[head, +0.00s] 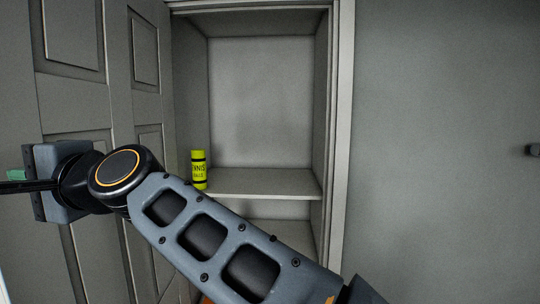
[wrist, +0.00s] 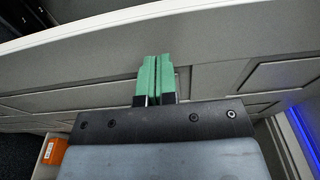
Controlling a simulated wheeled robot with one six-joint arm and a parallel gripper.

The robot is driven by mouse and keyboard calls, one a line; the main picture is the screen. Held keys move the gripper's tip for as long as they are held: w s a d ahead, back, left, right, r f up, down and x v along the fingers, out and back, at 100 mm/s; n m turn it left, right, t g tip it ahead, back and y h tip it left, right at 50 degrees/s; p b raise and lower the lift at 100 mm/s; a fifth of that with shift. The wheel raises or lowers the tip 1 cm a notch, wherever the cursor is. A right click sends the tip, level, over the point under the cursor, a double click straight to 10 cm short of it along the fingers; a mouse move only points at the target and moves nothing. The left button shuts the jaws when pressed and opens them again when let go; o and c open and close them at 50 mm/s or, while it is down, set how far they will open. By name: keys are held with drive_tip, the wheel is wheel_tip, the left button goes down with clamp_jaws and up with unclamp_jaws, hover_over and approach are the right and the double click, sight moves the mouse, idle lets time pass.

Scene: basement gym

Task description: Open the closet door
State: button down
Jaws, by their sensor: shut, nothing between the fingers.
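The closet door (head: 120,70) is a grey panelled door at the left in the head view. It stands swung open, and the inside of the closet (head: 262,90) shows to its right. In the wrist view the panelled door (wrist: 220,50) runs across the picture behind the fingers. My gripper (wrist: 155,78) is shut with its green fingertips together and nothing between them. In the head view my gripper (head: 16,176) is at the far left, in front of the door. I cannot tell whether the fingertips touch it. No handle shows clearly.
A yellow tennis ball can (head: 199,169) stands on the closet shelf (head: 265,183). A plain grey wall (head: 440,130) lies to the right, with a small dark object (head: 533,150) at its edge. An orange item (wrist: 54,151) and a blue light strip (wrist: 303,135) show in the wrist view.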

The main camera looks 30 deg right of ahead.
drive_tip(key=s+d+b, duration=0.4)
drive_tip(key=s+d, duration=0.2)
drive_tip(key=s, duration=0.5)
drive_tip(key=w+d+f+n+g+h, duration=0.1)
drive_tip(key=w+d+f+n+h, duration=0.15)
drive_tip(key=f, duration=0.55)
drive_tip(key=w+d+f+n+g+h, duration=0.1)
drive_tip(key=f+n+h, duration=0.15)
drive_tip(key=f, duration=0.45)
drive_tip(key=w+d+f+n+g+h, duration=0.1)
drive_tip(key=d+f+n+h, duration=0.15)
drive_tip(key=f, duration=0.55)
drive_tip(key=s+d+f+g+h, duration=0.1)
drive_tip(key=s+d+f+h, duration=0.1)
drive_tip(key=d+f, duration=0.6)
drive_tip(key=s+d+f+g+h, duration=0.2)
drive_tip(key=d+f+h, duration=0.2)
drive_tip(key=d+f, duration=0.4)
wheel_tip(320, 180, down, 4)
drive_tip(key=shift+s+d+f+h, duration=0.1)
drive_tip(key=shift+s+d+h, duration=0.15)
drive_tip(key=shift+h, duration=0.1)
